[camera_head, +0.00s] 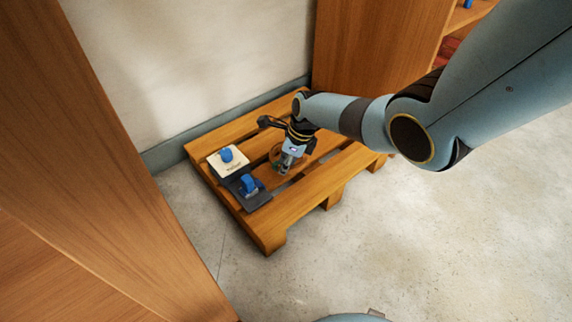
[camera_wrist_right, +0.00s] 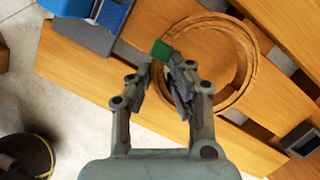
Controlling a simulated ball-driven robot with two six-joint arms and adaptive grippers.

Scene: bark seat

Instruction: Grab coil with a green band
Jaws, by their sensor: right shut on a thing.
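A thin brown coil (camera_wrist_right: 252,68) with a green band (camera_wrist_right: 162,50) lies on the wooden pallet (camera_head: 310,192). In the head view, part of the coil (camera_head: 273,153) shows beside my right gripper (camera_head: 286,170), which points down at the pallet. In the right wrist view, my right gripper (camera_wrist_right: 160,68) is shut on the coil's wall close to the green band. One finger is outside the ring and the other inside it. The fingers hide part of the coil's near side. My left gripper is in neither view.
A white card (camera_head: 236,168) with a blue object (camera_head: 226,154) and a dark plate (camera_head: 258,201) with another blue object (camera_head: 249,183) lie left of the coil. A wooden panel (camera_head: 90,150) stands at left, a cabinet (camera_head: 375,45) behind. Floor at right is clear.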

